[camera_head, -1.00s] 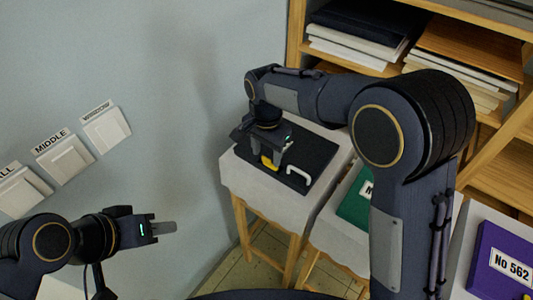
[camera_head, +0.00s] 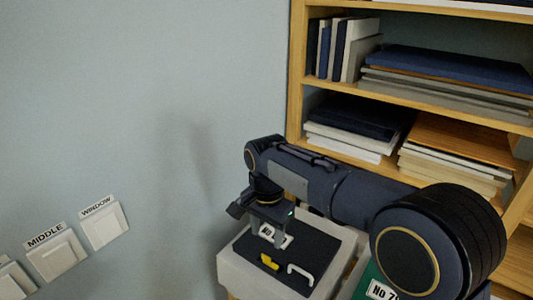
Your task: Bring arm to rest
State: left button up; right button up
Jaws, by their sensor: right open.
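My right gripper (camera_head: 272,232) is in the middle of the head view, pointing down over a black flat case (camera_head: 312,252). Its jaws are open, with a white number label on the case showing behind and between the fingers. I cannot tell whether the fingers touch the case. The case has a yellow part (camera_head: 269,262) and a white handle (camera_head: 300,272), both in front of the gripper. My right arm reaches in from the lower right. My left gripper is out of view.
The case lies on a light-covered stand (camera_head: 236,274). A green item with a label (camera_head: 379,290) is partly hidden by my arm. A wooden shelf (camera_head: 296,75) with books and boards stands behind. Wall switches labelled MIDDLE (camera_head: 57,256) and WINDOW (camera_head: 104,226) are at left.

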jog(key=s+d+r+n+t+y, duration=0.1)
jog(key=s+d+r+y, duration=0.1)
jog(key=s+d, duration=0.35)
jog(key=s+d+r+n+y, duration=0.1)
jog(key=s+d+r+y, duration=0.15)
jog(key=d, duration=0.65)
jog(key=s+d+f+n+t, duration=0.2)
jog(key=s+d+f, duration=0.1)
jog(key=s, duration=0.5)
jog(key=s+d+f+n+t, duration=0.1)
jog(key=s+d+f+t, duration=0.1)
jog(key=s, duration=0.5)
jog(key=shift+s+d+f+n+t+h, duration=0.35)
jog(key=shift+s+d+f+n+t, duration=0.05)
jog(key=shift+d, duration=0.15)
